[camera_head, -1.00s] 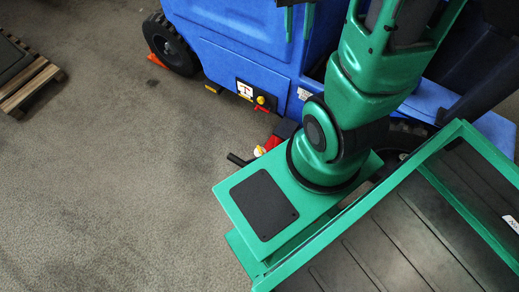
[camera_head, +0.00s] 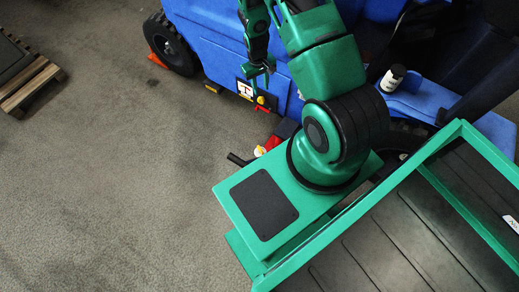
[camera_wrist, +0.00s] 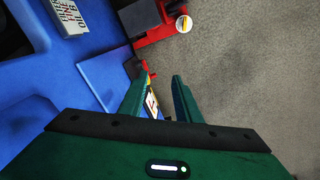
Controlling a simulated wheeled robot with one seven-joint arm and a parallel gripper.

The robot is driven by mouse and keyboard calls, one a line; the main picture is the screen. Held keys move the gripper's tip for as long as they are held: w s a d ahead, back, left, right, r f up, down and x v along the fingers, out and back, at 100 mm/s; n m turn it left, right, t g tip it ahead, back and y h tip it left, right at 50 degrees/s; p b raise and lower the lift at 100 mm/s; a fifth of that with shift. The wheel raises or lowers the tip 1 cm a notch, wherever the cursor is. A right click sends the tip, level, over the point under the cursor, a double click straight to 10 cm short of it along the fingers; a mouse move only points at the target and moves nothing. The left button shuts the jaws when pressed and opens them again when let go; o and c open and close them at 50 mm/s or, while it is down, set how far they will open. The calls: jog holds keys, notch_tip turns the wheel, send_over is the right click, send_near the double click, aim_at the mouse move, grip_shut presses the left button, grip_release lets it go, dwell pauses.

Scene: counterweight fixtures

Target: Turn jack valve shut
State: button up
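A small panel (camera_head: 244,90) on the side of the blue machine carries a label, a yellow knob (camera_head: 261,100) and a red lever (camera_head: 262,109). Below it on the floor is a red jack (camera_head: 271,144) with a black handle (camera_head: 238,160) and a round white-and-yellow cap (camera_head: 259,151). I cannot tell which of these fittings is the jack valve. My gripper (camera_head: 261,83) hangs just in front of the panel. In the wrist view my gripper (camera_wrist: 161,82) is open and empty, its fingers partly covering the panel (camera_wrist: 152,102). The jack (camera_wrist: 160,30) shows at the top there.
The blue machine (camera_head: 225,62) stands close behind my gripper. A wheel (camera_head: 170,45) with a red chock (camera_head: 156,60) and a wooden pallet (camera_head: 30,88) are at left. The floor between is clear.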

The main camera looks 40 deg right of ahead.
notch_tip(320, 180, down, 12)
jog(key=s+a, duration=0.3)
jog(key=n+y, duration=0.1)
send_over(261, 149)
notch_tip(261, 149, down, 14)
notch_tip(261, 149, down, 10)
jog(key=shift+a+f, duration=0.1)
jog(key=shift+f, duration=0.15)
